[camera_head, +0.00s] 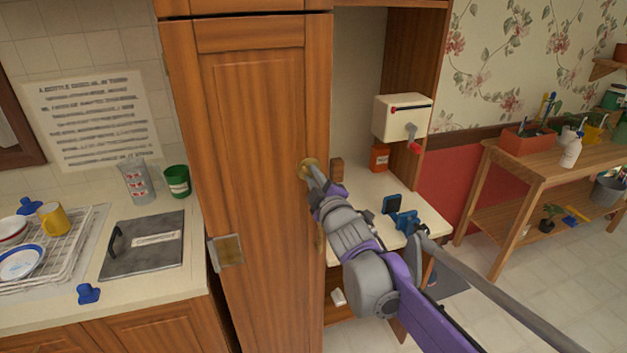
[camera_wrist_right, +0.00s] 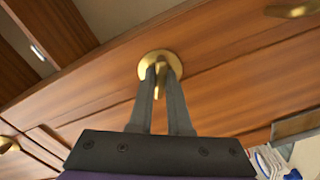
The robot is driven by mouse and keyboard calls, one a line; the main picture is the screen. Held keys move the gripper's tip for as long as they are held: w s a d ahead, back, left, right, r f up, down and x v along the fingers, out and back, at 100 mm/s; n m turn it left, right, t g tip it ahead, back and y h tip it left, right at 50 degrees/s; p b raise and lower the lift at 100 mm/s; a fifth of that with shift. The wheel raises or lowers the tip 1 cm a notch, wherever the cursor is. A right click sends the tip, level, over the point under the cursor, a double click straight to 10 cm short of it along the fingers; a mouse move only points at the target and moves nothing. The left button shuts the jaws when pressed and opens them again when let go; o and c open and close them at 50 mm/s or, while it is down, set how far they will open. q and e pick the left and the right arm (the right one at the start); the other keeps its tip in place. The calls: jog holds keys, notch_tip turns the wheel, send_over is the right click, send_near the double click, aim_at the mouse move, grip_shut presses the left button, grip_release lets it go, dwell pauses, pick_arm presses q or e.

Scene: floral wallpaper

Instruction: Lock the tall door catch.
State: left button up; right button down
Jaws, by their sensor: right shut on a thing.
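The tall wooden door (camera_head: 255,130) stands closed in the middle of the head view. The brass catch (camera_head: 307,165) sits on its right edge as a round plate with a small turn piece. My right gripper (camera_head: 314,172) reaches it from the lower right and is shut on the turn piece. In the wrist view the round plate of the catch (camera_wrist_right: 160,62) shows behind the fingertips of my right gripper (camera_wrist_right: 160,76). The thin turn piece points down between the fingers, and the fingers partly hide it. My left gripper is not in view.
A counter with a dish rack (camera_head: 60,250) and a dark board (camera_head: 145,245) lies left of the door. Right of it, a white box with a red-knobbed crank (camera_head: 402,118) hangs above a pale shelf (camera_head: 372,185). A wooden bench (camera_head: 540,165) stands farther right.

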jog(key=shift+m+b, duration=2.1)
jog(key=shift+m, duration=4.2)
jog(key=c, duration=0.9)
grip_release()
jog(key=shift+o, duration=0.2)
